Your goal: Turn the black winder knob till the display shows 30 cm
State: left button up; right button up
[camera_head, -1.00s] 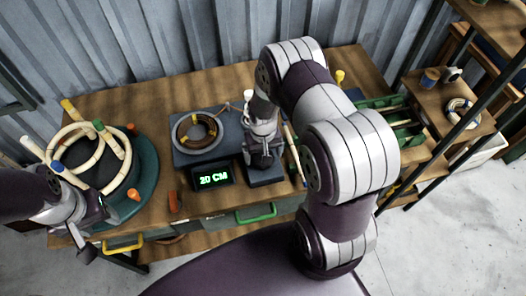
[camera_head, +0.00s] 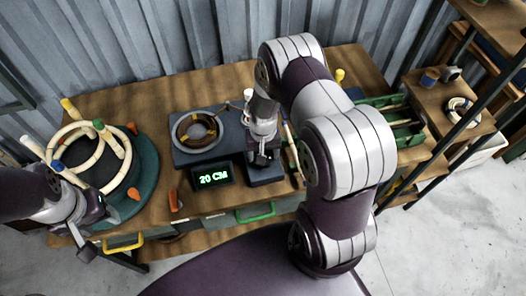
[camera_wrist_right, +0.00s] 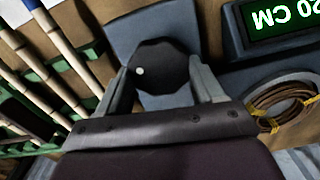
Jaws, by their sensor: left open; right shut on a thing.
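The black winder knob (camera_wrist_right: 158,66) is a dark, many-sided disc with one pale dot, on a blue-grey base. In the right wrist view my right gripper (camera_wrist_right: 160,82) is shut on it, one finger on each side. In the head view my right gripper (camera_head: 262,158) is over the base and hides the knob. The display (camera_head: 212,177) reads 20 CM in green; in the right wrist view the display (camera_wrist_right: 277,22) is upside down and partly cut off. My left gripper (camera_head: 97,232) is open and empty at the table's left front.
A coil of brown rattan with yellow ties (camera_head: 197,131) lies on the winder's plate. At left, a round green stand (camera_head: 148,180) carries pale bent rattan rings. A green rack of sticks (camera_head: 402,133) is at right. An orange-handled tool (camera_head: 174,201) lies near the front edge.

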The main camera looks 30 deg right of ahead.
jog(key=m, duration=0.6)
jog(key=shift+d+r+m, duration=0.1)
jog(key=shift+m, duration=0.3)
dwell(0.4)
jog(key=o, duration=1)
jog(key=shift+o, duration=0.2)
jog(key=shift+r, duration=0.3)
notch_tip(320, 180, up, 12)
jog(key=b, duration=0.1)
